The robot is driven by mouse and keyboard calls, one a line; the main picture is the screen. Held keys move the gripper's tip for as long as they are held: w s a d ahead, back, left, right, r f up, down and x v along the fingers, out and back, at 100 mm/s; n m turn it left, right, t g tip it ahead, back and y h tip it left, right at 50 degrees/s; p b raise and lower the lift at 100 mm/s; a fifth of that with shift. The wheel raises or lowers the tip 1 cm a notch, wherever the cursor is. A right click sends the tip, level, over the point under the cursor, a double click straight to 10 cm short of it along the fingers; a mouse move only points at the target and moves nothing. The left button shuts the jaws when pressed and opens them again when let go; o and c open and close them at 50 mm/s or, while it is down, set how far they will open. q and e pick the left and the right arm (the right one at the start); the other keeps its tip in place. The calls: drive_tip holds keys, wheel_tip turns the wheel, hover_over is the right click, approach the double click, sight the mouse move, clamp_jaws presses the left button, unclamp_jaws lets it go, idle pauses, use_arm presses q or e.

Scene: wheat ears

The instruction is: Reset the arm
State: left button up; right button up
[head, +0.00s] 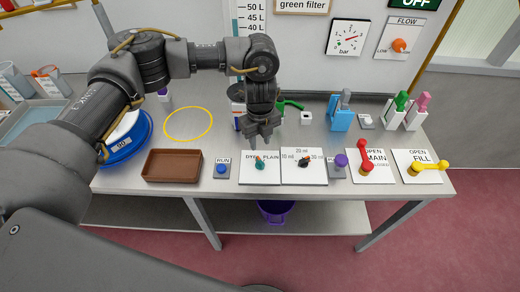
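My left arm comes in from the left and reaches over the bench. My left gripper (260,134) points down above the back edge of the dye/plain panel (258,178). Its fingers look a little apart, and I see nothing between them. A small teal knob (260,163) sits on that panel just below the fingertips; I cannot tell that they touch it. The gripper hides part of a dark blue and orange thing behind it. My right gripper is not in view.
A brown tray (172,178), a blue RUN button (221,169) and a volume dial panel (304,179) line the bench front. Red (366,158) and yellow (430,167) valve handles stand at the right. Bottles in holders stand behind. A yellow ring (188,139) marks bare bench.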

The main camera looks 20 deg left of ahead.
use_arm(q)
drive_tip(key=shift+r, duration=0.4)
